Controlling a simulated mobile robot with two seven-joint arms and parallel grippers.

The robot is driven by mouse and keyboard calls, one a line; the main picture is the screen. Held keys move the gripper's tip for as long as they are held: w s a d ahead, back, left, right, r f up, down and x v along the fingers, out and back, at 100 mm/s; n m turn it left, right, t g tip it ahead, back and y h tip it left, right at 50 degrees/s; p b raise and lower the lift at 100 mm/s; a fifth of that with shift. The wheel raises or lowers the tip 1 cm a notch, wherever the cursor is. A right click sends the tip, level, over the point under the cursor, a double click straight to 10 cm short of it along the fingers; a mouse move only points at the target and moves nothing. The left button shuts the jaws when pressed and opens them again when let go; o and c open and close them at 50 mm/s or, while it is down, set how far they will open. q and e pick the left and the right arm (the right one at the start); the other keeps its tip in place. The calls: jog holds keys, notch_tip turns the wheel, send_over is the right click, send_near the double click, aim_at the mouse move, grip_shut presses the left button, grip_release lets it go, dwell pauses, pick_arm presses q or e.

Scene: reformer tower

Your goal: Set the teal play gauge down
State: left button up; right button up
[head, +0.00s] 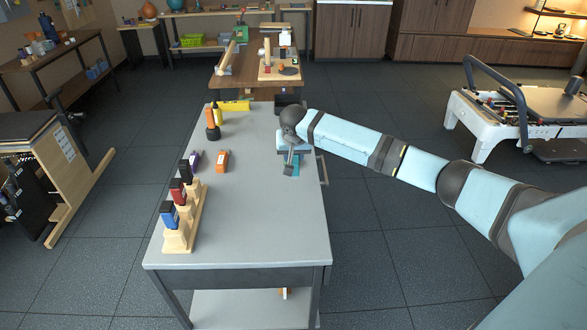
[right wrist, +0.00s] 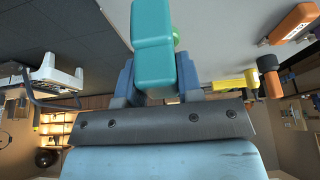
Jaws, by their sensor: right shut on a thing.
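The teal play gauge (right wrist: 153,45) is between the fingers of my right gripper (right wrist: 153,80) in the right wrist view. In the head view the right gripper (head: 290,162) is over the right side of the grey workbench (head: 262,215), and a little of the teal gauge (head: 296,168) shows beside it. The gripper is shut on the gauge. I cannot tell whether the gauge touches the bench top. My left gripper is not in view.
A wooden rack (head: 186,238) with blue, red and black pieces stands at the bench's left. An orange block (head: 222,161), a dark purple piece (head: 195,158), an upright orange-and-black tool (head: 212,125) and a yellow thing (head: 234,105) are farther back. The front middle is clear.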

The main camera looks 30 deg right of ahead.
aim_at(294, 161)
notch_tip(294, 161, down, 5)
jog(key=shift+r, duration=0.2)
jog(key=shift+f, duration=0.3)
jog(key=o, duration=1.1)
jog(key=shift+f, duration=0.1)
jog(key=shift+c, duration=0.2)
